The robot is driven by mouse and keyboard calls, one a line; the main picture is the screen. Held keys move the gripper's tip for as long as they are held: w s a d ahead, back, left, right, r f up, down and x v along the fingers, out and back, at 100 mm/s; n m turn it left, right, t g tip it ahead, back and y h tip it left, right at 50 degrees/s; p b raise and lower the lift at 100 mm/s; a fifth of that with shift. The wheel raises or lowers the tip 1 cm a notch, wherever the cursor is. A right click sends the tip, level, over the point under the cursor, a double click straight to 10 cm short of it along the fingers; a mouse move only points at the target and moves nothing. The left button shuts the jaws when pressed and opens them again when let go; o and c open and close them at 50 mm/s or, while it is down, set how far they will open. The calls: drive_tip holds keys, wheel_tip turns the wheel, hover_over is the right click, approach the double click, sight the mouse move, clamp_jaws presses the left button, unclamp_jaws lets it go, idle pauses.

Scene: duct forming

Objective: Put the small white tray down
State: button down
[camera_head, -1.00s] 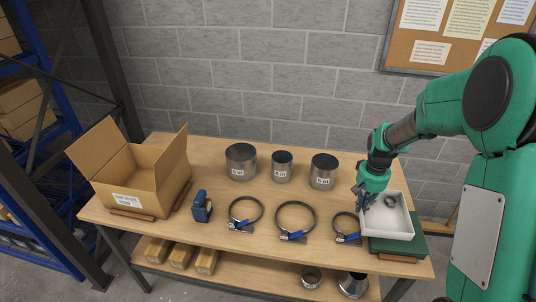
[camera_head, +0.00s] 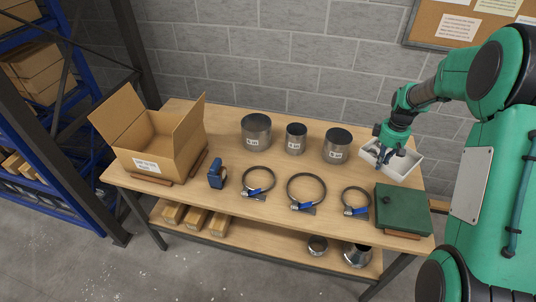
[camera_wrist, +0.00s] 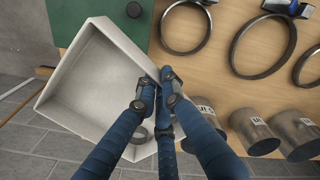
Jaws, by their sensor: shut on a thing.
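The small white tray (camera_head: 408,168) is at the right back of the bench, behind the green board, and looks tilted. My gripper (camera_head: 384,156) is shut on one wall of it. In the wrist view the tray (camera_wrist: 90,85) is at the left, and my blue gripper fingers (camera_wrist: 158,88) close on its near wall. A small grey ring (camera_wrist: 139,136) shows inside the tray, partly hidden by a finger. The tray appears to be held above the bench; the gap beneath it cannot be made out.
The green board (camera_head: 405,212), with a dark knob, lies bare at the right front. Three metal cans (camera_head: 337,146) stand left of the tray. Several clamp rings (camera_head: 306,188), a blue tool (camera_head: 216,174) and an open cardboard box (camera_head: 150,160) lie further left.

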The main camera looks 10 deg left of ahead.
sight(389, 151)
drive_tip(key=w+d+n+p, duration=0.1)
drive_tip(key=w+n, duration=0.2)
drive_tip(key=n, duration=0.2)
drive_tip(key=w+d+r+n+p, duration=0.1)
drive_tip(key=w+d+n+p, duration=0.1)
drive_tip(key=w+n, duration=0.2)
drive_tip(key=w+d+r+n+p, duration=0.1)
drive_tip(key=w+d+n+p, duration=0.1)
drive_tip(key=w+n, duration=0.2)
drive_tip(key=shift+d+n, duration=0.1)
drive_tip(key=shift+n, duration=0.8)
drive_tip(key=w+n, duration=0.1)
drive_tip(key=n, duration=0.1)
drive_tip(key=w+d+n+p, duration=0.1)
drive_tip(key=n, duration=0.1)
drive_tip(key=w+d+n+p, duration=0.1)
drive_tip(key=n, duration=0.1)
drive_tip(key=shift+w+d, duration=0.1)
drive_tip(key=shift+w, duration=0.1)
drive_tip(key=shift+f, duration=0.15)
wheel_tip(389, 151, down, 14)
drive_tip(key=shift+r+p, duration=0.1)
drive_tip(key=shift+p, duration=0.35)
drive_tip(key=shift+f, duration=2.05)
